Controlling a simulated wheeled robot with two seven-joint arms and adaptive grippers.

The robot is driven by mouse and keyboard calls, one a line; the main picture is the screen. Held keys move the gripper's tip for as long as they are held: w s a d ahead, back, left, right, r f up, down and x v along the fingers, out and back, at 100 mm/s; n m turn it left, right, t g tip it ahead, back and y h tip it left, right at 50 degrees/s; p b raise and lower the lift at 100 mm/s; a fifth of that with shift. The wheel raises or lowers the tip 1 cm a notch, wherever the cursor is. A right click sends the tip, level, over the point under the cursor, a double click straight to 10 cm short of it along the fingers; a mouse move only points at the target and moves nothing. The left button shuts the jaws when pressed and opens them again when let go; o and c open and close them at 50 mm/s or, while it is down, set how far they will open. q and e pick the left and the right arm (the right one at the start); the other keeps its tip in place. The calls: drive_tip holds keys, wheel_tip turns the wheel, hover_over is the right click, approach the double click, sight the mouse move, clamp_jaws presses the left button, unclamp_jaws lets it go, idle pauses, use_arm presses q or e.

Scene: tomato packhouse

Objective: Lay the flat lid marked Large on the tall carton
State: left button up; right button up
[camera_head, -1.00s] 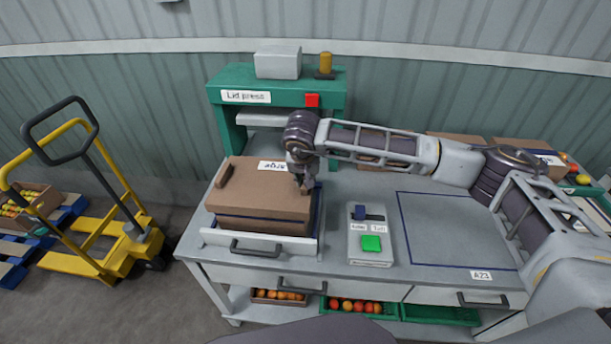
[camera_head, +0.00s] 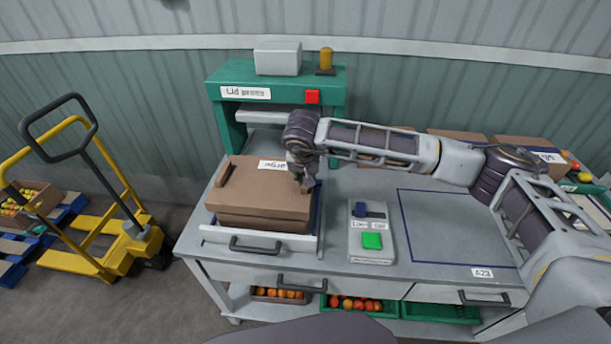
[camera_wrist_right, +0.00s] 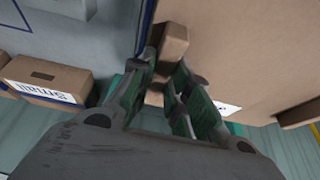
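The flat brown lid (camera_head: 255,190) lies over the top of the tall carton (camera_head: 262,224), with a white label at its back edge; the lettering appears upside down and looks like "Large". The carton stands in a pale tray at the left of the bench. I cannot tell whether the lid sits fully down. One raised block handle shows at the lid's left end. My right gripper (camera_head: 305,184) is at the lid's right end. In the right wrist view its fingers (camera_wrist_right: 163,72) close on both sides of the other block handle (camera_wrist_right: 174,42). My left gripper is out of view.
The green lid press (camera_head: 277,95) stands behind the carton. A control box with a green button (camera_head: 372,241) and a blue-outlined area (camera_head: 455,228) lie to the right. A carton marked Small (camera_wrist_right: 45,82) shows in the right wrist view. A yellow pallet truck (camera_head: 100,250) stands left.

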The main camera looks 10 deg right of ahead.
drive_tip(key=o, duration=0.4)
drive_tip(key=shift+o, duration=0.2)
drive_tip(key=shift+s+r, duration=0.15)
drive_tip(key=shift+r, duration=0.5)
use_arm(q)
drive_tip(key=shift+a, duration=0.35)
use_arm(e)
drive_tip(key=v, duration=1)
drive_tip(key=shift+s+r, duration=0.2)
drive_tip(key=shift+r, duration=0.1)
drive_tip(key=shift+a, duration=0.1)
